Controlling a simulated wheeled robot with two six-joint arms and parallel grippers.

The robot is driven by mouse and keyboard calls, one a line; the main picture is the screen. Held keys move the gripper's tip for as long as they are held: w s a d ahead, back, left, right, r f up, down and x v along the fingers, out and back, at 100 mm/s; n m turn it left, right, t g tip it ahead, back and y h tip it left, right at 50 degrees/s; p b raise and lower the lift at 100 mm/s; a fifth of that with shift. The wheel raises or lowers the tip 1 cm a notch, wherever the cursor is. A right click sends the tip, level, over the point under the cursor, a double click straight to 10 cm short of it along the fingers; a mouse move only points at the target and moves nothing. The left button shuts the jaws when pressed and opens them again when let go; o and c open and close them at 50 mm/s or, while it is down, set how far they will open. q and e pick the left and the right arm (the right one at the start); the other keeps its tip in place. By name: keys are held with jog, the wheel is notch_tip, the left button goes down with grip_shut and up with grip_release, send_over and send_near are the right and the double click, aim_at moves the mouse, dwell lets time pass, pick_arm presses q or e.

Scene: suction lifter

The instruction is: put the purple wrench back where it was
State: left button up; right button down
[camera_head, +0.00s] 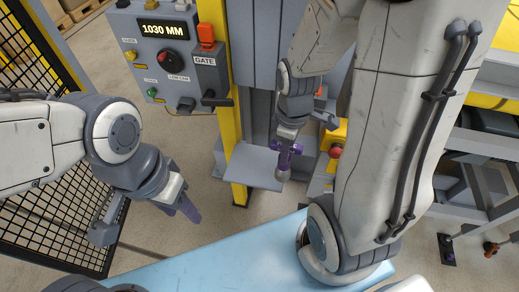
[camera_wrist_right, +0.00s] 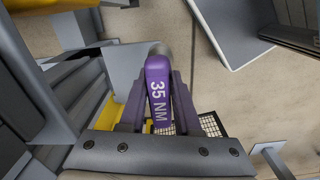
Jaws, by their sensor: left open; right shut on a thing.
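The purple wrench (camera_head: 285,158) is held in my right gripper (camera_head: 289,147), at the right edge of a grey plate in the head view. A rounded grey end of the wrench points down. In the right wrist view the purple wrench (camera_wrist_right: 158,95) shows the marking "35 NM" and sits between the two shut fingers (camera_wrist_right: 157,108). I cannot tell whether it touches the plate. My left gripper (camera_head: 146,221) is open and empty at the left, well apart from the wrench.
The grey plate (camera_head: 252,166) stands by a yellow post (camera_head: 231,100). A control panel (camera_head: 162,55) reads "1030 MM", with a gate lever (camera_head: 213,85) beside it. Black mesh fencing (camera_head: 60,225) is at left. A light blue surface (camera_head: 220,265) lies in front. Racking (camera_head: 485,180) stands at right.

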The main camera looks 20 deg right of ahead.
jog(key=w+p, duration=0.1)
jog(key=p, duration=0.1)
jog(key=shift+a+r+p, duration=0.15)
jog(key=shift+a+p, duration=0.2)
jog(key=shift+p, duration=0.05)
pick_arm(q)
jog(key=shift+s+r+b, duration=0.1)
jog(key=shift+r+b, duration=0.6)
jog(key=shift+r, duration=0.85)
pick_arm(e)
jog(key=w+a+f, duration=0.3)
jog(key=w+f, duration=0.3)
jog(key=f, duration=0.3)
jog(key=shift+w+f, duration=0.15)
jog(key=shift+w, duration=0.1)
pick_arm(q)
jog(key=shift+f, duration=0.1)
pick_arm(e)
jog(key=shift+f, duration=0.15)
jog(key=c, duration=0.6)
grip_release()
